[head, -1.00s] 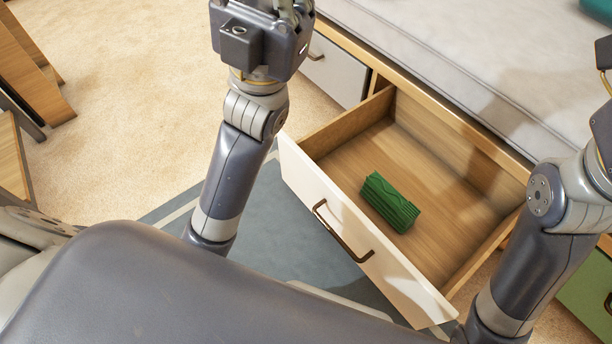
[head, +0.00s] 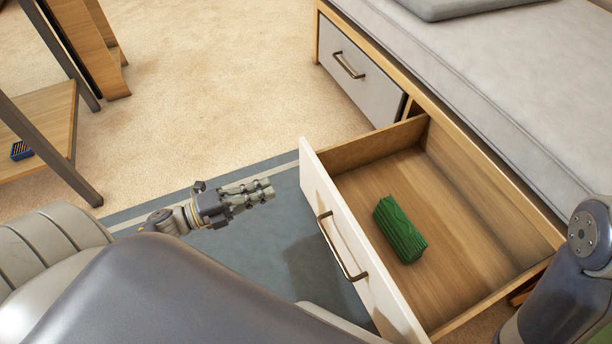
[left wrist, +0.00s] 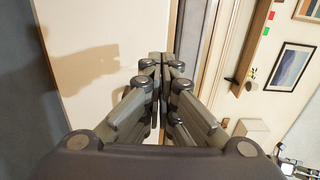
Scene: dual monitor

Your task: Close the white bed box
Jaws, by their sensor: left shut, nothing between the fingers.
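The white bed box (head: 352,245) is a drawer under the bed, pulled well out, with a white front and a dark bar handle (head: 340,246). A green ribbed object (head: 400,229) lies on its wooden floor. My left gripper (head: 268,188) is shut and empty, left of the drawer front and apart from it. In the left wrist view, the left gripper (left wrist: 160,60) points forward with its fingers together, and the white drawer front (left wrist: 100,70) fills the left part. My right arm enters at the lower right of the head view; its gripper is out of the picture.
The bed (head: 480,70) with its grey mattress stands at the right. A closed grey drawer (head: 350,75) is beside the open one. A wooden table (head: 40,135) with dark legs stands at the left. A grey rug (head: 265,235) and open carpet (head: 210,90) lie between.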

